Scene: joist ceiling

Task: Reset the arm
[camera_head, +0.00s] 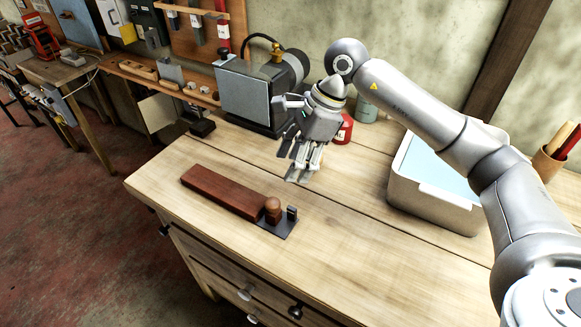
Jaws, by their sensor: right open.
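My right arm (420,105) comes in from the right and reaches over the wooden workbench (350,235). My right gripper (297,172) hangs from its wrist, fingers pointing down toward the bench top. It is open, with nothing seen between its fingers. It is above and behind a long reddish-brown wooden block (223,191) with a dark metal plate and a round wooden knob (272,208) at its near right end. My left gripper is not in view.
A grey boxy machine (248,95) stands behind the gripper on the left. A red can (345,128) and a green can (367,108) stand behind it. A grey bin (432,205) with light blue contents is at right. The bench's front middle is clear.

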